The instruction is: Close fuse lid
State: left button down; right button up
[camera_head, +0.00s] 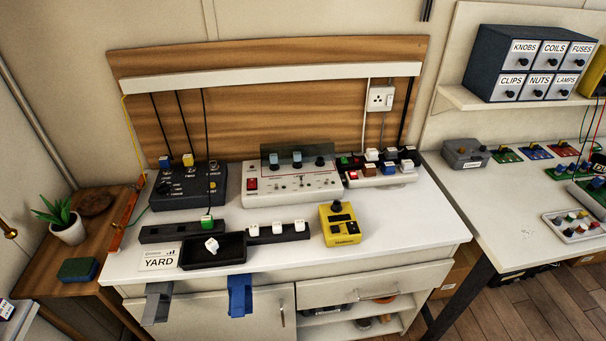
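A white console (291,186) stands at the middle of the bench, with a red switch on its left. A dark, see-through-looking panel (308,148) stands up along its back edge, which may be a raised lid. Blue-capped pieces and a dark knob show in front of the panel. No part is readably marked as the fuse lid. A drawer labelled FUSES (581,48) is in the dark cabinet at the upper right and looks shut. A closed-looking grey box (466,153) sits on the right table. Neither of my grippers shows.
A dark control box (188,187) stands left of the console. A yellow device (340,224), a black tray (213,251) and a YARD card (159,257) lie in front. Grey (157,303) and blue (240,296) pieces hang at the bench's front edge. The bench's front right is clear.

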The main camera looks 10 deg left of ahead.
aim_at(309, 141)
jog(key=k, duration=0.4)
jog(key=z, duration=1.05)
jog(key=i, duration=1.65)
jog(key=u, duration=0.95)
